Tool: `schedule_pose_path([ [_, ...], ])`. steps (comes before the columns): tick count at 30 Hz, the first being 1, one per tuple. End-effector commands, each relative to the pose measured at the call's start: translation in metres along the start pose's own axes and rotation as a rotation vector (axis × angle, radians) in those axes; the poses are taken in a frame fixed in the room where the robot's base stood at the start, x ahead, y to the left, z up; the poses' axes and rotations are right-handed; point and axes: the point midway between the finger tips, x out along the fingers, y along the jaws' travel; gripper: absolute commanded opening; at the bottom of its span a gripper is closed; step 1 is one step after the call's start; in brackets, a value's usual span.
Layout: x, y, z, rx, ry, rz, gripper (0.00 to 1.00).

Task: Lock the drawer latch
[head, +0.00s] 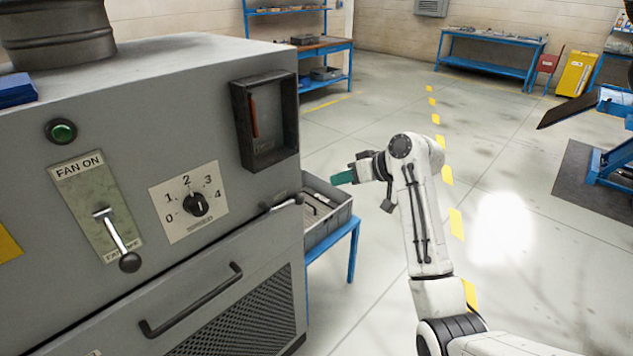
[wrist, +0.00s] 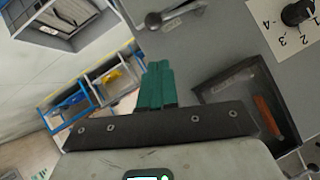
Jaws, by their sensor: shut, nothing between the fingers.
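The drawer latch (head: 283,203) is a small grey lever on the cabinet front, above the drawer's right end. It lies nearly level, its knobbed end toward the right edge. It also shows in the wrist view (wrist: 176,14) at the top. The drawer (head: 200,306) below has a dark bar handle and looks closed. My gripper (head: 342,178) is to the right of the cabinet, apart from the latch, pointing left. In the wrist view my gripper's teal fingers (wrist: 157,85) are together with nothing between them.
The cabinet front carries a fan lever (head: 118,240), a speed dial (head: 195,204) and a dark recessed box (head: 266,120) with an orange piece. A grey bin (head: 327,212) on a blue stand is beside the cabinet, below my gripper. Open floor lies to the right.

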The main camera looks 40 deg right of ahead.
Motion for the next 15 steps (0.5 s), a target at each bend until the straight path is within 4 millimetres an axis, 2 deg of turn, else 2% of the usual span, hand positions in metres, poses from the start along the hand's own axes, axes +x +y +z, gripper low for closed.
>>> schedule_pose_path([
  [1, -0.0052, 0.0028, -0.009, -0.002, 0.012, -0.001, 0.0],
  [4, -0.0095, 0.0055, -0.0167, -0.005, 0.024, -0.003, 0.0],
  [15, -0.0086, 0.0055, -0.0172, -0.005, 0.025, -0.004, 0.0],
])
